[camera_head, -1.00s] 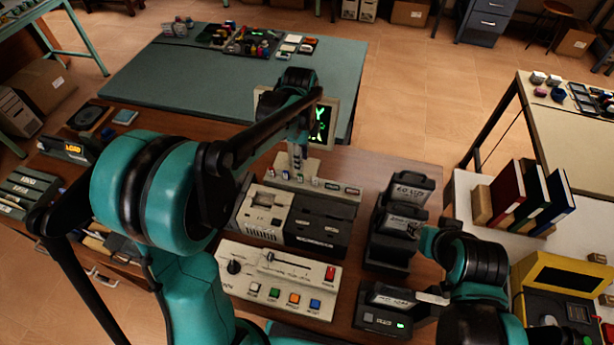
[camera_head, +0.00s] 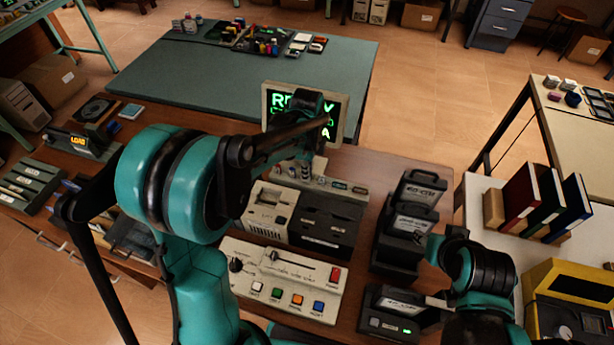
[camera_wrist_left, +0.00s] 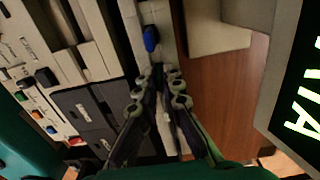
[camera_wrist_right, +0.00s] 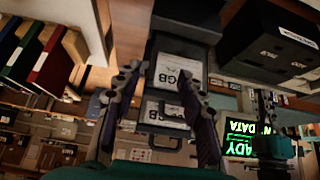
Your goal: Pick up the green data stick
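I cannot pick out the green data stick for certain in any view. A pale holder (camera_head: 341,187) with several small sticks stands at the foot of the monitor; their colours are too small to tell in the head view. In the left wrist view a blue stick (camera_wrist_left: 151,39) stands in the pale strip just beyond the fingertips. My left gripper (camera_wrist_left: 158,80) is over that strip, its fingers close together with a narrow gap and nothing clearly held. My right gripper (camera_wrist_right: 158,75) is open, facing labelled cartridges (camera_wrist_right: 172,82), with nothing seen held.
The monitor (camera_head: 276,98) stands close beside my left gripper and shows green text. A control panel (camera_head: 285,283) with coloured buttons and a grey-black drive unit (camera_head: 325,225) lie in front. Black cartridge stands (camera_head: 402,232) are to the right. The green-topped table (camera_head: 200,75) behind has free room.

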